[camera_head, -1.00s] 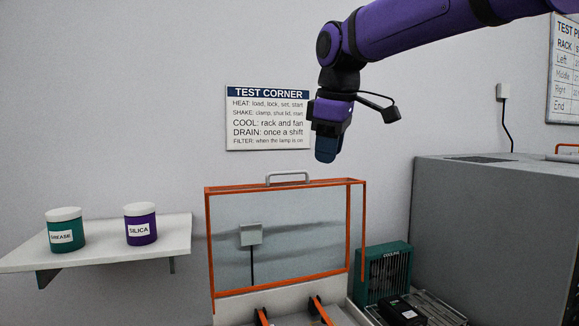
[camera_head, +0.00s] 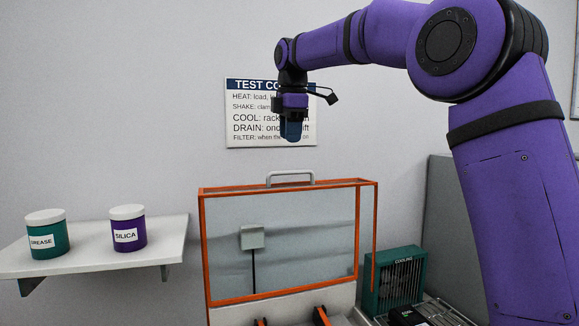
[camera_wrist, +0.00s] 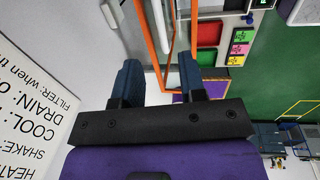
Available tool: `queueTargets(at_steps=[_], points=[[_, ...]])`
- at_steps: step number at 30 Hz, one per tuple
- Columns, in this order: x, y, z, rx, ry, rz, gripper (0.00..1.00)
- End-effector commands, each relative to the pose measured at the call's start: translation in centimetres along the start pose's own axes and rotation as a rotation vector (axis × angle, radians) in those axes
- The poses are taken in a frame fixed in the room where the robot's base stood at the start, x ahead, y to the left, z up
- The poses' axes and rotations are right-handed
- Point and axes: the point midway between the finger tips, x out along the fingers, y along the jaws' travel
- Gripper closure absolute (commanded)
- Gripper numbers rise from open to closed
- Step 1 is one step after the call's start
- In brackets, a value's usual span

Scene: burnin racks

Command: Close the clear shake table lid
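The clear shake table lid (camera_head: 205,245) has an orange frame and stands upright, open, in the head view. Its grey handle (camera_head: 290,176) is on the top edge. Part of the pale shake table (camera_head: 285,308) and orange clamps (camera_head: 320,315) show below it, cut off by the picture's bottom edge. My gripper (camera_head: 291,138) points down above the handle, apart from it, in front of the wall sign. In the wrist view my gripper (camera_wrist: 160,78) has its two blue fingers apart with nothing held between them. Orange frame bars (camera_wrist: 153,45) show beyond the fingers.
A shelf (camera_head: 110,257) at left holds a teal grease jar (camera_head: 47,235) and a purple silica jar (camera_head: 128,230). A teal cooling fan (camera_head: 395,280) stands right of the lid. A grey cabinet (camera_head: 440,220) is behind my arm. A wall sign (camera_head: 250,112) hangs behind my gripper.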

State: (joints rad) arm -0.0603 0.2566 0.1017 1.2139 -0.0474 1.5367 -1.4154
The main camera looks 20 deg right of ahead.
Motion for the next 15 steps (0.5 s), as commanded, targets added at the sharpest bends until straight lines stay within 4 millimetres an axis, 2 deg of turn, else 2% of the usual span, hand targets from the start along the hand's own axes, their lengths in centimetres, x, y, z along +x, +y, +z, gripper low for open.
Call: queueTargets(at_steps=[9, 15], points=[[5.7, -0.1, 0.0, 0.001, 0.0, -0.002, 0.62], [7.9, -0.1, 0.0, 0.001, 0.0, -0.001, 0.62]])
